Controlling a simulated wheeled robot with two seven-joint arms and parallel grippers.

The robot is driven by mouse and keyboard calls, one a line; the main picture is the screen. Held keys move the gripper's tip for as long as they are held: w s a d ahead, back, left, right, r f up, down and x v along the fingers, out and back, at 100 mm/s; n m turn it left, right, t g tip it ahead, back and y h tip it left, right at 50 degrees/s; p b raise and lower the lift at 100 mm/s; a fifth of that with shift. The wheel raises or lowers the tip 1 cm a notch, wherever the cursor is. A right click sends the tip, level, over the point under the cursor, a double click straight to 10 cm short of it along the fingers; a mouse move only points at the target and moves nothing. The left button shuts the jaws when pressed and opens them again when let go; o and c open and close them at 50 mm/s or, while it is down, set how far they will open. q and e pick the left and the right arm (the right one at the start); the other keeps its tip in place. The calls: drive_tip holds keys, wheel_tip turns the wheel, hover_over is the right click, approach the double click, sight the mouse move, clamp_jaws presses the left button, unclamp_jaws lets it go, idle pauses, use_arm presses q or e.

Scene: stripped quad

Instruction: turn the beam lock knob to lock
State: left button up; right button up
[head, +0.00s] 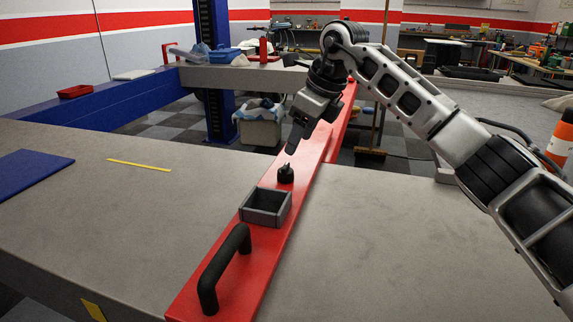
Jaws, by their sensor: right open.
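The red beam (254,256) runs from the near front edge away across the grey table. A small black knob (286,174) stands on the beam, beyond a grey open box (265,207). My right gripper (291,151) comes in from the right and points down just above the knob, with a small gap that is hard to judge. It is open with nothing visible between its fingers. Whether the knob sits at lock is too small to tell. My left gripper is not in view.
A black handle (224,268) rises from the near end of the beam. A blue plate (30,172) and a yellow strip (139,165) lie on the grey table (110,215) to the left. A blue post (217,115) stands beyond. The table right of the beam is clear.

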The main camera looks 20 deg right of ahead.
sight(287, 166)
drive_tip(key=x, duration=0.8)
drive_tip(key=shift+w+a+f, duration=0.1)
drive_tip(key=shift+w+f, duration=0.1)
drive_tip(key=shift+f, duration=0.15)
drive_tip(key=c, duration=0.9)
